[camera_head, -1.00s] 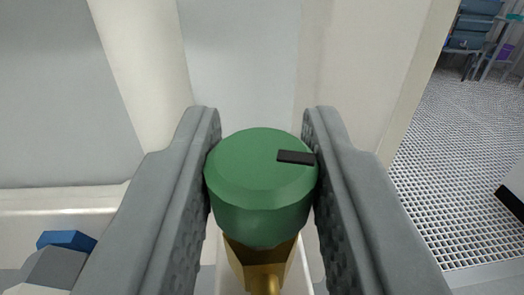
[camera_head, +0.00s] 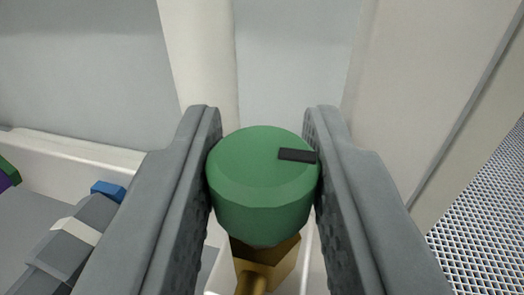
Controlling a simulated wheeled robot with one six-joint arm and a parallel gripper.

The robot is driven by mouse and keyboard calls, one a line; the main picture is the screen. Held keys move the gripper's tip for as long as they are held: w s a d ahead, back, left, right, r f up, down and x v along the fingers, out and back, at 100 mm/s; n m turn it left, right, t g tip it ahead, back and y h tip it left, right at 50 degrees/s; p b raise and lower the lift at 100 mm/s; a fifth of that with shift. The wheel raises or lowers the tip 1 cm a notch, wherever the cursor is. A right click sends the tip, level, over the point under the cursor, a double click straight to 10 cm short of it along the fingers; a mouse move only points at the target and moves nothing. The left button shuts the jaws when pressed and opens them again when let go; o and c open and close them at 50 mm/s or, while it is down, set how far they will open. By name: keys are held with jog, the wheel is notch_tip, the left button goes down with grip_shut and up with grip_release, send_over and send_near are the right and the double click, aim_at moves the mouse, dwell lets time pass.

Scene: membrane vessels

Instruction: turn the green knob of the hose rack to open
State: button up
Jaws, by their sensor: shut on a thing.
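The green knob (camera_head: 262,185) is in the middle of the head camera view, a faceted round cap with a black pointer mark (camera_head: 297,155) on its top at the right. The mark points toward the right finger. My gripper (camera_head: 263,160) is shut on the knob, one grey finger on each side of it. Below the knob a brass fitting (camera_head: 268,262) shows, partly hidden by the knob and the fingers. The rest of the hose rack is mostly hidden behind my fingers.
A pale upright post (camera_head: 200,60) and white panels stand behind the knob. At lower left are a grey part with a blue cap (camera_head: 108,190) and a green and purple thing (camera_head: 8,175) at the edge. A perforated floor (camera_head: 485,215) shows at right.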

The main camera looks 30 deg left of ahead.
jog(key=shift+d+n+g+y, duration=0.1)
jog(key=shift+n+g+y, duration=0.2)
jog(key=shift+n+y, duration=0.15)
jog(key=shift+n+g+y, duration=2.25)
jog(key=shift+g+y, duration=0.3)
jog(key=shift+g, duration=0.05)
jog(key=shift+r, duration=0.1)
jog(key=o, duration=1)
jog(key=shift+c, duration=0.2)
jog(key=v, duration=1.7)
jog(key=shift+d, duration=0.2)
jog(key=shift+w, duration=0.1)
